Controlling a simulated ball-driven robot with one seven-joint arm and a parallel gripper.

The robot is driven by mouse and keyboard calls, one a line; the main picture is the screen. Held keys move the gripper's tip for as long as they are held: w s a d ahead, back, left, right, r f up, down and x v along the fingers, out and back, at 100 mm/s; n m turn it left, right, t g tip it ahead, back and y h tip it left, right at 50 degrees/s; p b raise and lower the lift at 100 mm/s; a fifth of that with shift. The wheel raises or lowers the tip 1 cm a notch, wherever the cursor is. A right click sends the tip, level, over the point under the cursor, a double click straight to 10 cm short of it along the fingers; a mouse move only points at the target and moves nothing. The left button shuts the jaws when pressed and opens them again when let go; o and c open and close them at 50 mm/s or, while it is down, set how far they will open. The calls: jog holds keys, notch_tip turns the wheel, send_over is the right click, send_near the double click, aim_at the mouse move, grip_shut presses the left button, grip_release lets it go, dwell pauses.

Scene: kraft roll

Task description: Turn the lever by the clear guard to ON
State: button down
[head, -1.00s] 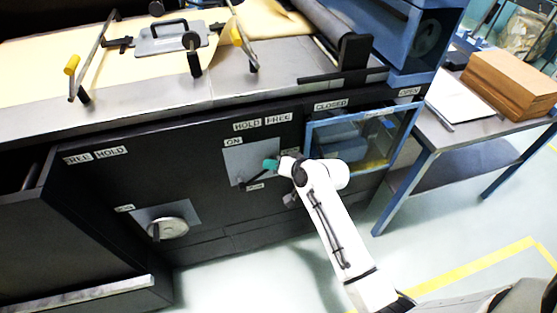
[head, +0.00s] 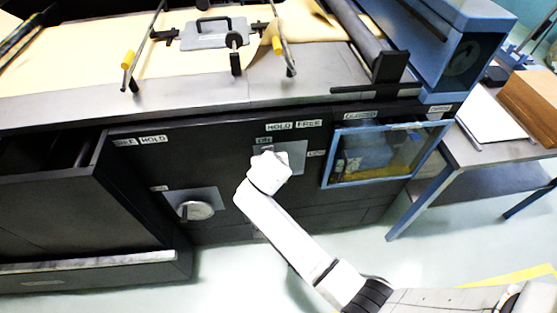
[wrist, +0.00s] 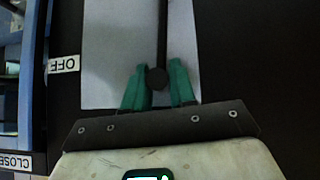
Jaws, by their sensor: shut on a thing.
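The lever (wrist: 162,35) is a dark rod with a round black knob (wrist: 157,79), on a light grey plate (head: 296,153). In the wrist view it runs straight up and down, with its knob at the bottom between the teal fingers of my gripper (wrist: 158,88). My gripper is shut on the lever at the knob. My wrist hides the lever and fingers in the head view. The clear guard (head: 340,183), a blue-framed pane, is right of the plate.
Another grey plate with a round disc (head: 195,211) sits lower left on the black cabinet front. An open drawer (head: 85,205) juts out at left. A blue-legged side table (head: 480,151) stands at right. The pale floor in front is clear.

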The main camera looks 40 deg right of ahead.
jog(key=shift+w+a, duration=0.35)
jog(key=shift+a, duration=0.3)
jog(key=c, duration=1)
grip_release()
jog(key=shift+w, duration=0.1)
jog(key=shift+c, duration=0.2)
jog(key=v, duration=1)
jog(key=shift+s+r+b, duration=0.2)
jog(key=shift+s+b, duration=0.1)
jog(key=shift+a, duration=0.15)
jog(key=s+f+n+g+y, duration=0.2)
jog(key=s+f+n+g, duration=0.1)
jog(key=s, duration=1.1)
jog(key=s+f+n+g+y, duration=0.3)
jog(key=s+f, duration=0.2)
jog(key=s, duration=0.9)
jog(key=shift+a, duration=0.3)
